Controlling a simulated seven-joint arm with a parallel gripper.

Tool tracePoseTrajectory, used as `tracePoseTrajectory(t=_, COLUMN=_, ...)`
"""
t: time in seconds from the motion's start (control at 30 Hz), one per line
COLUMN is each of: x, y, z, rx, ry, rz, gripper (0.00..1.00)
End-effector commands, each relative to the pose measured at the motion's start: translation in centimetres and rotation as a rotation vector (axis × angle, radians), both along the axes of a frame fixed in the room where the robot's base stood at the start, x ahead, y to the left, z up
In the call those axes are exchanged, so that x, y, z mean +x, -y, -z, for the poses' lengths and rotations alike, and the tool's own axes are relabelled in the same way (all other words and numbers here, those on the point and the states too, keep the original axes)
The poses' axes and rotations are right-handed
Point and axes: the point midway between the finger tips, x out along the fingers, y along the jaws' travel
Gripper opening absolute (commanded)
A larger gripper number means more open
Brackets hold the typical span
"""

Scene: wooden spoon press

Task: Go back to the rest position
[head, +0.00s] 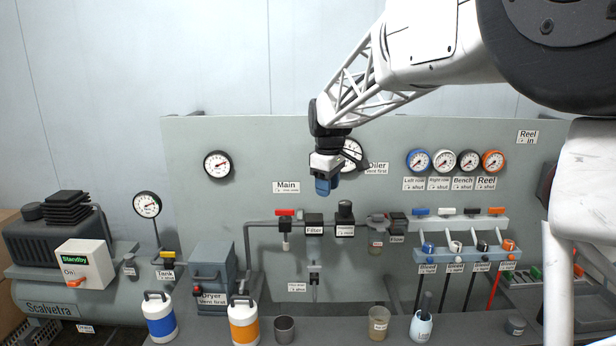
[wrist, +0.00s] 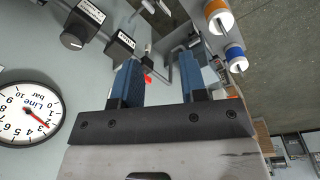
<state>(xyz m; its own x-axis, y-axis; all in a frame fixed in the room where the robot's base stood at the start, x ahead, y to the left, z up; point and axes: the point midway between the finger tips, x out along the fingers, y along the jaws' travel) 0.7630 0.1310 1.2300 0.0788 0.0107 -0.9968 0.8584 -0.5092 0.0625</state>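My gripper (head: 323,186) hangs in front of the grey panel, at upper middle in the head view, fingers pointing down. It is well above the bench and just left of the Oiler label. In the wrist view its two blue fingers (wrist: 160,78) stand apart with nothing held between them. My arm reaches in from the upper right and covers part of a gauge (head: 351,153) behind the gripper.
Below are the Main red valve (head: 285,212), filter (head: 314,222) and piping. Blue-banded (head: 159,318) and orange-banded (head: 243,322) bottles, a dark cup (head: 284,330) and a utensil cup (head: 421,327) stand along the front. The compressor (head: 62,245) is at left. Air around my gripper is free.

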Motion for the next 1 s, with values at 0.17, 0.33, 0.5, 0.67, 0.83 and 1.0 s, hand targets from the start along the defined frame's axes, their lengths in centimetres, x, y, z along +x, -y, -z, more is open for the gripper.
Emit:
tracePoseTrajectory(t=0.17, x=-4.8, y=2.3, z=-0.8, rx=0.01, ry=0.016, rz=0.111, gripper=0.39)
tracePoseTrajectory(t=0.33, x=-9.3, y=4.2, z=-1.1, rx=0.021, ry=0.031, rz=0.216, gripper=0.39)
tracePoseTrajectory(t=0.5, x=-13.9, y=6.0, z=-1.0, rx=0.033, ry=0.044, rz=0.323, gripper=0.39)
tracePoseTrajectory(t=0.67, x=-18.3, y=7.5, z=-0.6, rx=0.045, ry=0.058, rz=0.421, gripper=0.39)
tracePoseTrajectory(t=0.83, x=-22.9, y=9.0, z=0.1, rx=0.059, ry=0.073, rz=0.529, gripper=0.39)
tracePoseTrajectory(t=1.0, x=-27.6, y=10.2, z=1.3, rx=0.075, ry=0.085, rz=0.634, gripper=0.39)
